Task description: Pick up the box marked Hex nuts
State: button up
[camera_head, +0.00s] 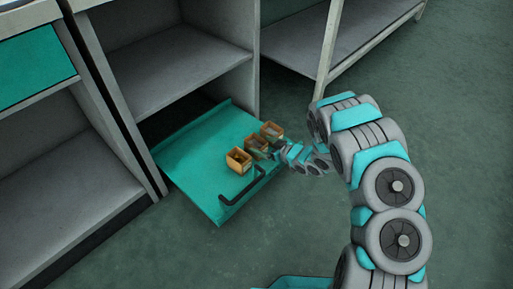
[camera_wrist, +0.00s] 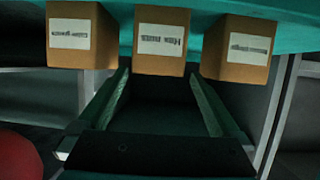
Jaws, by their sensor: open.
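Three small tan boxes stand in a row on a teal pulled-out drawer (camera_head: 190,158). In the wrist view the middle box (camera_wrist: 161,20) has a white label that seems to read Hex nuts; the head view shows it as the middle box (camera_head: 256,144). My gripper (camera_wrist: 160,78) is open and empty, its two fingers spread to either side of the middle box's near face. The fingers do not visibly touch it. In the head view my gripper (camera_head: 279,152) is at the right side of the row, its fingers too small to make out.
A left box (camera_wrist: 75,20) and a right box (camera_wrist: 237,30), both labelled, stand close beside the middle one. The drawer has a black handle (camera_head: 243,186) at its front. Grey shelving (camera_head: 175,65) rises behind. A red round thing (camera_wrist: 18,155) shows at lower left.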

aim_at(258, 142)
jog(key=x, duration=0.4)
jog(key=shift+w+a+b, duration=0.2)
jog(key=shift+w+b, duration=0.15)
jog(key=c, duration=1.5)
